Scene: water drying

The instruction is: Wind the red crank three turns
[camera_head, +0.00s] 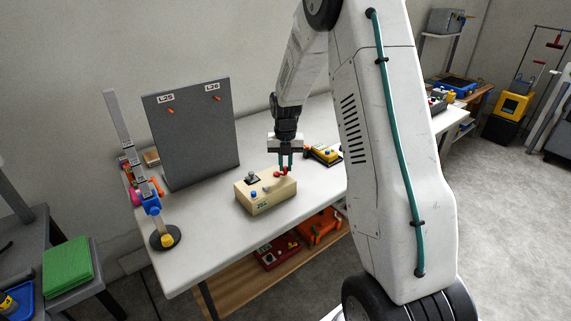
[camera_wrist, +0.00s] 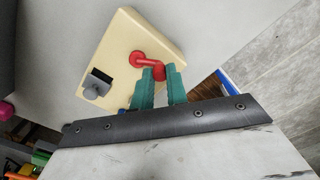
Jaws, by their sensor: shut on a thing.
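The red crank (camera_wrist: 140,60) is mounted on top of a cream box (camera_wrist: 121,40), near one end of it. In the head view the cream box (camera_head: 258,203) sits on the white table, and the red crank (camera_head: 277,174) shows at its right end. My gripper (camera_wrist: 161,75) points down over the box, with its teal fingers shut on the free end of the crank. In the head view my gripper (camera_head: 286,168) stands upright above that end of the box. The fingertips partly hide the crank's handle.
The box also carries a grey knob (camera_wrist: 97,84) and a blue button (camera_head: 253,194). A dark grey panel (camera_head: 192,135) stands behind it to the left. A yellow device (camera_head: 323,154) lies to the right, close behind my gripper. The table (camera_head: 200,253) is clear in front.

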